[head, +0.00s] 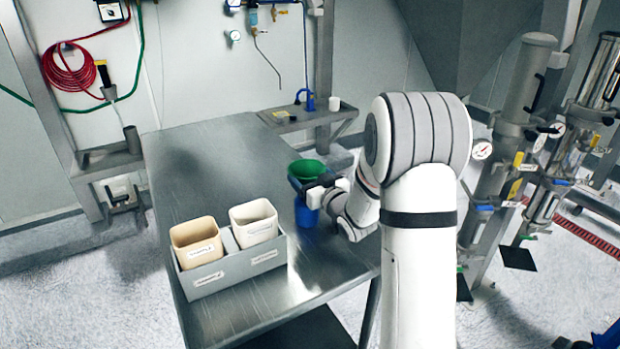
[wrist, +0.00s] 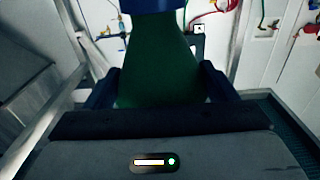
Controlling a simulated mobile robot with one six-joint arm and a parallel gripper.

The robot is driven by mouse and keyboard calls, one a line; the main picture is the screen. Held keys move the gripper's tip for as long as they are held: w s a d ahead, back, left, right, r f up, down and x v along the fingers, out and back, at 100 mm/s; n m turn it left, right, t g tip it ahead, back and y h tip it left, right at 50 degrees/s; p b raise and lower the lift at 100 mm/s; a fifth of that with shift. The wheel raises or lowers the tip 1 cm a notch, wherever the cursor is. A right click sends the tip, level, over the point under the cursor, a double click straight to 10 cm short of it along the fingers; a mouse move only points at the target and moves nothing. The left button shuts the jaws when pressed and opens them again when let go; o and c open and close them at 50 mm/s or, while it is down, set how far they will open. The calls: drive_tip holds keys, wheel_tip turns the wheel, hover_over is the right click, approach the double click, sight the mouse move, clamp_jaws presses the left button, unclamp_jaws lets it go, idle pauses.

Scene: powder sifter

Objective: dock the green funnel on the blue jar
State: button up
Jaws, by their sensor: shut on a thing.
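The green funnel (head: 307,169) is upright over the table, wide mouth up in the head view. My gripper (head: 308,182) is shut on the funnel, its dark fingers on either side of it. The blue jar (head: 306,213) stands on the table directly below the funnel and gripper. In the wrist view the funnel (wrist: 158,62) fills the space between the fingers of my gripper (wrist: 157,85) and narrows toward a blue part of the jar (wrist: 152,5) at the top edge. The fingers hide the join, so I cannot tell whether funnel and jar touch.
A grey caddy (head: 235,277) with a tan bin (head: 197,243) and a white bin (head: 254,222) stands on the metal table (head: 200,150), left of the jar. The table behind the caddy is clear. Pipes with gauges (head: 481,150) stand at the right.

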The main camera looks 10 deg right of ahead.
drive_tip(key=shift+f, duration=0.2)
idle(0.6)
drive_tip(key=shift+r, duration=0.2)
drive_tip(key=shift+r, duration=0.6)
drive_tip(key=shift+b, duration=0.5)
idle(0.6)
drive_tip(key=shift+f+b, duration=0.8)
drive_tip(key=shift+b, duration=0.1)
drive_tip(key=shift+r, duration=0.2)
drive_tip(key=shift+r, duration=0.6)
